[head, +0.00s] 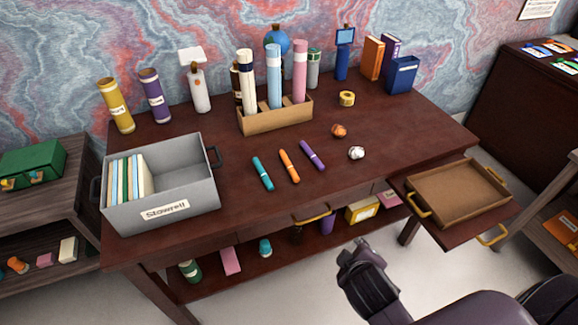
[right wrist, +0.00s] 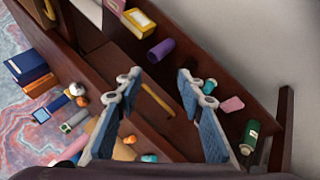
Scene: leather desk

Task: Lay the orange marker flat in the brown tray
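The orange marker (head: 289,166) lies on the desk between a teal marker (head: 262,173) and a purple marker (head: 312,155). The brown tray (head: 457,190), with yellow handles, sits at the right on a pulled-out board and looks empty. My right gripper (head: 356,254) is in front of the desk, apart from the marker and left of the tray. In the right wrist view its two fingers (right wrist: 158,76) stand apart with nothing held between them. My left gripper is not in view.
A grey bin (head: 187,188) with folders stands at the desk's left. A tan holder (head: 275,117) with rolled tubes stands behind the markers. Two crumpled balls (head: 356,153) and a tape roll (head: 347,98) lie right of them.

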